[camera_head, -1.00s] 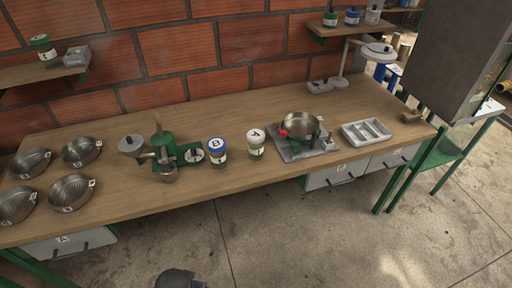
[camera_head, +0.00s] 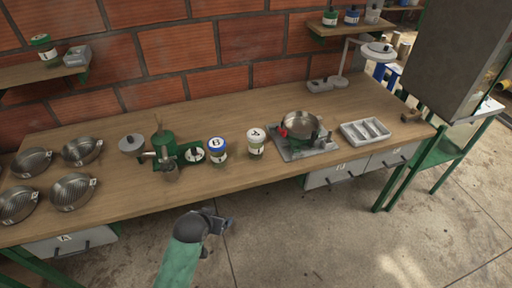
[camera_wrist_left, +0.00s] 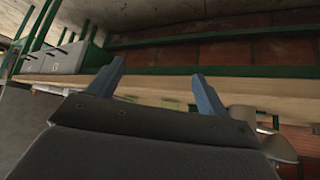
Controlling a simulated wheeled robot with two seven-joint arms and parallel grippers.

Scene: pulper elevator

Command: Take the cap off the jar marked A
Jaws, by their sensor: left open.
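The jar marked A (camera_head: 256,149) stands upright on the wooden bench, near the middle of its front part. Its white cap (camera_head: 256,134) carries the letter A and sits on top. My left gripper (camera_head: 230,223) is in front of the bench, below and to the left of the jar in the head view, well apart from it. In the left wrist view the two fingers of this gripper (camera_wrist_left: 157,86) are spread with nothing between them. My right gripper is in neither view.
The blue-capped jar B (camera_head: 217,150) stands just left of jar A. A green pulper (camera_head: 164,147) is further left, beside several metal bowls (camera_head: 73,192). A pot (camera_head: 299,125) on a burner plate and a grey divided tray (camera_head: 366,132) are at right. The bench's front strip is clear.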

